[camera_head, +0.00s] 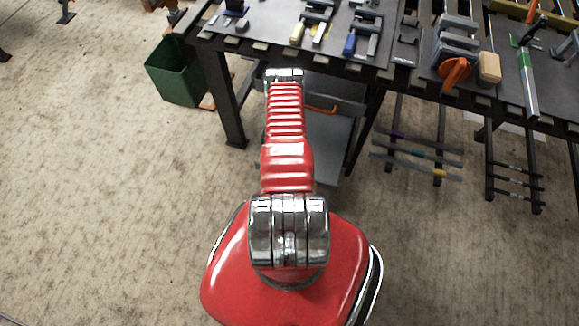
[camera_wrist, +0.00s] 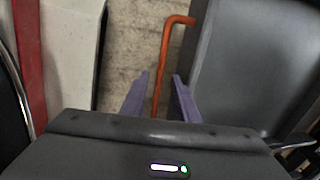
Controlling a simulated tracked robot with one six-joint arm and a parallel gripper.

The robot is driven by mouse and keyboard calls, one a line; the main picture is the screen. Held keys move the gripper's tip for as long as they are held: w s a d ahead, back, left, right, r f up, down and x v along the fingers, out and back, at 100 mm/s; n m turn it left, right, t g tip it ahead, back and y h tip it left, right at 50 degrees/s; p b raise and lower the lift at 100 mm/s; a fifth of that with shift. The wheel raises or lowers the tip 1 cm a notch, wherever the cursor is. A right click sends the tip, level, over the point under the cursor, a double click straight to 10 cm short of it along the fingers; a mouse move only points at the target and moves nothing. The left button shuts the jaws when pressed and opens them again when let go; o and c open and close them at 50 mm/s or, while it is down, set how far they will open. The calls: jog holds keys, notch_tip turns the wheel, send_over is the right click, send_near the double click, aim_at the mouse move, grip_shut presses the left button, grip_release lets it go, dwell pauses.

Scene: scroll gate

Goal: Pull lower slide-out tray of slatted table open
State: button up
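The slatted table (camera_head: 290,52) stands at the top, with grey slide-out trays beneath it. The lower grey tray (camera_head: 330,150) shows partly to the right of my red arm. An orange bar handle (camera_head: 320,109) shows beside the arm under the tabletop. In the wrist view the orange handle (camera_wrist: 164,50) runs down between the two purple fingers of my gripper (camera_wrist: 160,76), with a gap on each side. A grey tray panel (camera_wrist: 255,65) fills the right. My gripper is open. I cannot tell how deep the handle sits between the fingers. In the head view my arm hides the gripper.
A dark table leg (camera_head: 222,95) stands left of my arm, with a green bin (camera_head: 176,72) beyond it. Racks of hanging bars (camera_head: 415,155) are at the right. Tools and clamps (camera_head: 455,50) lie on the tabletop. The carpet (camera_head: 100,190) at left is clear.

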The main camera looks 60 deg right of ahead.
jog(key=shift+f, duration=0.3)
grip_shut()
dwell(0.6)
